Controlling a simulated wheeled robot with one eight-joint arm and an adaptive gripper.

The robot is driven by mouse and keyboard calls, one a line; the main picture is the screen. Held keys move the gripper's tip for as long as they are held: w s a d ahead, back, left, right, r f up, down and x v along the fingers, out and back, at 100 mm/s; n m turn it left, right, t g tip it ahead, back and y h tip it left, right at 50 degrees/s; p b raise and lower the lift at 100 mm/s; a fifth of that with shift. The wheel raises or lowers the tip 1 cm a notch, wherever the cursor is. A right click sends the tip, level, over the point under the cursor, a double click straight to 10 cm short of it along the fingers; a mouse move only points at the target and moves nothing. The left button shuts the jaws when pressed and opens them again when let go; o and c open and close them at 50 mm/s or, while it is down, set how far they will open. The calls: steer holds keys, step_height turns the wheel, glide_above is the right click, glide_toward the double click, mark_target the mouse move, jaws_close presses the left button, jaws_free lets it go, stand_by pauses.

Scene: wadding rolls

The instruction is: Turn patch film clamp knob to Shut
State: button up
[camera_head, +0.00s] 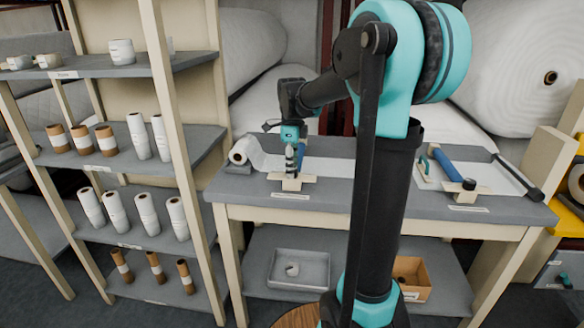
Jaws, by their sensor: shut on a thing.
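My gripper (291,160) points down over the left part of the grey worktable (330,208). Its fingers are shut on the clamp knob, which they mostly hide. The knob sits on a pale wooden clamp block (291,184) at the table's front. A white film roll (243,150) lies to its left, with a pale strip of film running right from it. The knob's angle and any Shut marking are too small to read.
A second station on the right has a blue bar (452,166) with a dark knob (469,184). Shelves with several rolls (146,214) stand left. A grey tray (299,270) and a cardboard box (412,278) are on the lower shelf. My arm hides the table's middle.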

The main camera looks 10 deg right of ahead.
steer(key=o, duration=1.2)
steer(key=shift+c, duration=0.2)
step_height(320, 180, up, 12)
steer(key=shift+s, duration=0.1)
